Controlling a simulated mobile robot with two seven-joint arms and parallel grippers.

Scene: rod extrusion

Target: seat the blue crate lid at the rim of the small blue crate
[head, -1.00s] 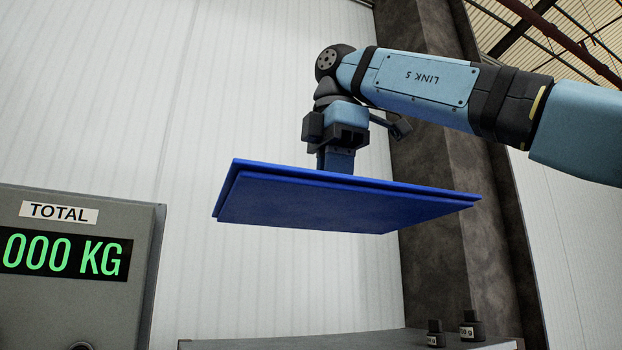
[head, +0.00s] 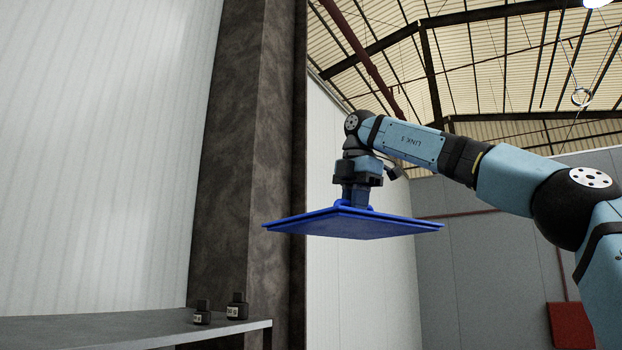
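The blue crate lid (head: 350,226) hangs in the air near the middle of the head view, seen from slightly below and roughly level. My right gripper (head: 358,196) is above it, shut on the handle on its top face. The fingertips are partly hidden by the gripper body and the lid. The small blue crate is not in view. My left gripper is not in view.
A grey shelf or table top (head: 130,328) is at the lower left, with two small black weights (head: 237,306) near its right end. A dark column (head: 245,160) stands behind. A red panel (head: 571,325) is at the lower right. The air around the lid looks clear.

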